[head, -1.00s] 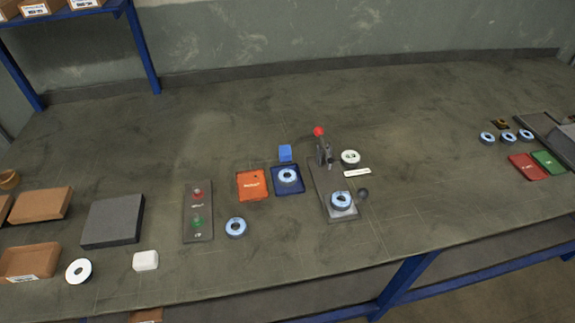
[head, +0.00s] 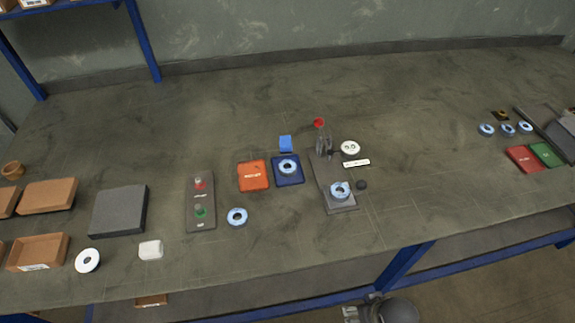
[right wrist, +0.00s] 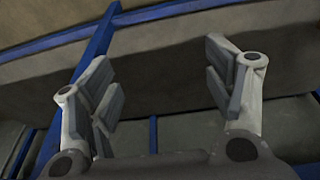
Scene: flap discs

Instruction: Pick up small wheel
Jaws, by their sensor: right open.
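Several small wheels, blue-rimmed discs with pale faces, lie on the table in the head view. One wheel (head: 237,216) lies loose on the table, one (head: 288,167) is on the blue tray (head: 277,182), and one (head: 340,190) is on the grey clamp fixture (head: 343,208). Three more (head: 507,131) are at the far right. White discs lie behind the fixture (head: 350,147) and at the front left (head: 88,260). My right gripper (right wrist: 160,80) is open and empty, below the table's front edge; part of it shows at the bottom of the head view. My left gripper is not in view.
A grey block (head: 118,210) and cardboard boxes (head: 48,195) are at left. Red (head: 523,159) and green trays are at right. The back of the table is clear.

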